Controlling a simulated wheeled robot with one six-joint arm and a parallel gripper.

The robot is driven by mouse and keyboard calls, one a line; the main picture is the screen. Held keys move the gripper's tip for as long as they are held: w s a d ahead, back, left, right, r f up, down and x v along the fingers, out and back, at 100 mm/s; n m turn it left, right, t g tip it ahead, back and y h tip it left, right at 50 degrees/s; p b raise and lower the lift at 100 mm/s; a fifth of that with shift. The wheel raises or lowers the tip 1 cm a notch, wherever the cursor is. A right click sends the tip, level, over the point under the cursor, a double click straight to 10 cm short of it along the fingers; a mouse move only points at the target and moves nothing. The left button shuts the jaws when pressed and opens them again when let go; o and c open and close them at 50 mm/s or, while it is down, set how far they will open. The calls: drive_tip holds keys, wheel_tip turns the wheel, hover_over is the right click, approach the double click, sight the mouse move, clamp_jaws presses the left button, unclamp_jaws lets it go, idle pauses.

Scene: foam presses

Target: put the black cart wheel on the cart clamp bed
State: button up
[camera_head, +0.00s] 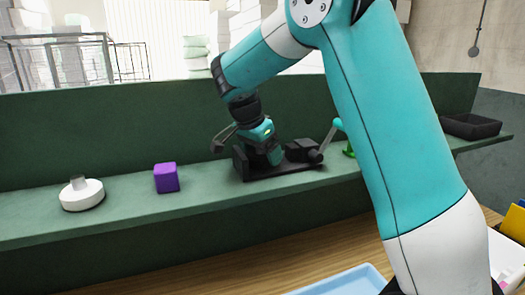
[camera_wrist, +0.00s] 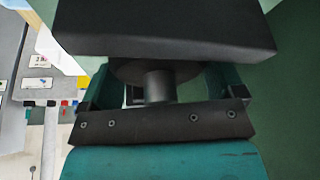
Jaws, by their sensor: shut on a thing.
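My gripper (camera_head: 270,155) is at the cart clamp (camera_head: 285,170) on the green shelf, pointing down between its black blocks. In the wrist view its teal fingers stand on both sides of a dark grey hub with a wider disc, the black cart wheel (camera_wrist: 157,86), and are shut on it. The wheel cannot be made out in the head view. The clamp has a long black base and a teal lever (camera_head: 337,125) raised at its right end. In the wrist view a broad dark slab hides part of the disc, so whether the wheel touches the bed cannot be told.
A white round piece with a grey knob (camera_head: 82,195) and a purple cube (camera_head: 166,177) stand on the shelf to the left. A small green thing (camera_head: 348,150) and a black tray (camera_head: 470,126) are to the right. A light blue tray (camera_head: 345,280) lies below in front.

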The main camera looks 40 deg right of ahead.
drive_tip(key=o, duration=0.8)
drive_tip(key=shift+f, duration=0.1)
drive_tip(key=p+v, duration=0.1)
drive_tip(key=v, duration=1.1)
drive_tip(key=s+a+f+n+y, duration=0.3)
drive_tip(key=s+a+n, duration=0.3)
drive_tip(key=s+n, duration=0.2)
drive_tip(key=s+a+f+n+y, duration=0.2)
drive_tip(key=s+a+f+n, duration=0.1)
drive_tip(key=s+a+n, duration=0.4)
drive_tip(key=s+a+f+n+y, duration=0.3)
drive_tip(key=s+a+n, duration=0.4)
drive_tip(key=s, duration=0.6)
drive_tip(key=shift+n+y, duration=0.3)
drive_tip(key=shift+n, duration=0.7)
drive_tip(key=shift+d, duration=0.1)
